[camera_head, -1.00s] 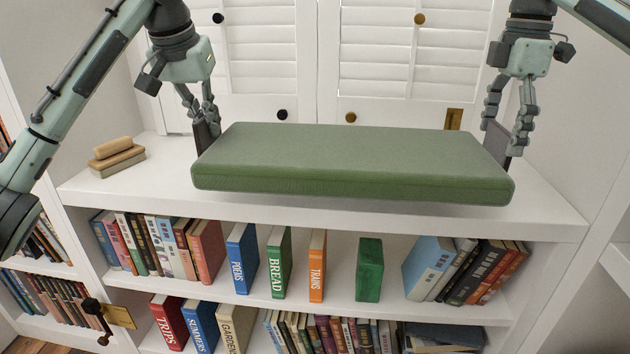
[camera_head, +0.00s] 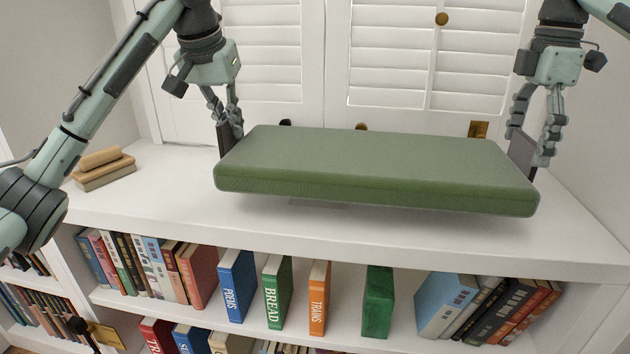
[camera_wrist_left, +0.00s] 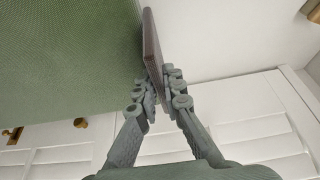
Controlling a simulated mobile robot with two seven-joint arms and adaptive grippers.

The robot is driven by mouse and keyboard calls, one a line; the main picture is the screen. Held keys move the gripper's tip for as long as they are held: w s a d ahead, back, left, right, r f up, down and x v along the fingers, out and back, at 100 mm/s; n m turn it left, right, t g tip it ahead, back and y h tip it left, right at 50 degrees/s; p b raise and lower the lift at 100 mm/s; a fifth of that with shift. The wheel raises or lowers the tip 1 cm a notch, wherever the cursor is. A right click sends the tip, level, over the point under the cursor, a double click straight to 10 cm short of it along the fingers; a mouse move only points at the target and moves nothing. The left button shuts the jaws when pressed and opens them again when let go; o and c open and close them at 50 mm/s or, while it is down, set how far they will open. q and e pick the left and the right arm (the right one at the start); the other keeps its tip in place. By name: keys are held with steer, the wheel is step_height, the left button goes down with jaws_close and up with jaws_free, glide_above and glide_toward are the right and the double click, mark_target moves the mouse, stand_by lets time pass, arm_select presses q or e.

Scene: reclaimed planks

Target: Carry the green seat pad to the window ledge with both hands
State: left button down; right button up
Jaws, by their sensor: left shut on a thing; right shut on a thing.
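The green seat pad (camera_head: 380,160) is level over the white window ledge (camera_head: 130,205), with a strip of bare ledge in front of it. A faint shadow lies below its front edge; I cannot tell whether its underside touches the ledge. My left gripper (camera_head: 229,128) is shut on a dark flat tab at the pad's left end. My right gripper (camera_head: 536,145) is shut on a similar dark tab at the right end. In the left wrist view, my left gripper (camera_wrist_left: 160,92) pinches the brown tab (camera_wrist_left: 154,50) beside the pad (camera_wrist_left: 65,60).
Wooden blocks (camera_head: 103,168) are stacked at the ledge's left. White shutters (camera_head: 430,65) with round knobs stand behind the pad. Below the ledge are shelves of books, including a blue one (camera_head: 238,287) and a plain green one (camera_head: 377,302).

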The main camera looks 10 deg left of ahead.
mark_target(519, 167)
stand_by(0.3)
